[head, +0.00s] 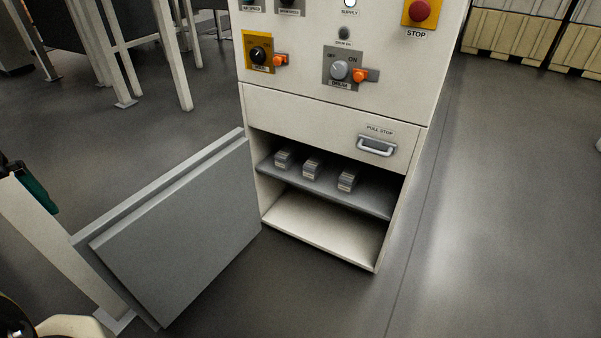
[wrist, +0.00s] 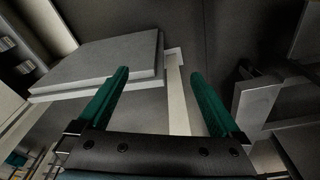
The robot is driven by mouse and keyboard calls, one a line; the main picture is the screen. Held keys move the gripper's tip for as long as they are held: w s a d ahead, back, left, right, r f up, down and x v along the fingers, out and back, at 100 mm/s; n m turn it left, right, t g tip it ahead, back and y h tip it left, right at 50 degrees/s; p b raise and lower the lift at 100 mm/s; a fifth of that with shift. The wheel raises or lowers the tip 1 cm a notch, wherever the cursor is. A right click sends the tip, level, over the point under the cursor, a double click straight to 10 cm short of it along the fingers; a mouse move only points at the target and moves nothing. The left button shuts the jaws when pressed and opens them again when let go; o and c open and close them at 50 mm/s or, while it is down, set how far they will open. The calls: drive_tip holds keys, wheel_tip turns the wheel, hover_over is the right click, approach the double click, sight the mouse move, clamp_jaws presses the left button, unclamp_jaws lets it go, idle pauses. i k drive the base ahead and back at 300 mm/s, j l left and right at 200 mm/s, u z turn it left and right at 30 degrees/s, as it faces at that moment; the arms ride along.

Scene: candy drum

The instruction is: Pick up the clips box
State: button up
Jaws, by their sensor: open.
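Three small grey boxes, a left one (head: 283,159), a middle one (head: 312,168) and a right one (head: 347,180), stand in a row on the grey shelf (head: 375,203) inside the open cabinet. Their labels are too small to read, so I cannot tell which is the clips box. Small grey box-like shapes (wrist: 24,67) also show at the upper left of the wrist view. My gripper (wrist: 160,75) is open, with two green fingers apart and nothing between them. It is away from the boxes. A green part at the head view's left edge appears to be its finger.
The cabinet's grey door (head: 180,235) stands swung open to the left, and also shows in the wrist view (wrist: 110,62). Above the shelf are a PULL-STOP handle (head: 377,146) and knobs. Below is an empty bottom compartment (head: 325,228). The floor on the right is clear.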

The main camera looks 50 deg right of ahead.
sight(317, 163)
drive_tip(key=z, duration=2)
drive_tip(key=u, duration=1.2)
drive_tip(key=l+u, duration=1.25)
drive_tip(key=k+l, duration=0.1)
drive_tip(key=l, duration=0.3)
drive_tip(key=k+l+u, duration=0.1)
drive_tip(key=l, duration=0.35)
drive_tip(key=k+l, duration=0.1)
drive_tip(key=l, duration=0.3)
drive_tip(key=i+u, duration=0.05)
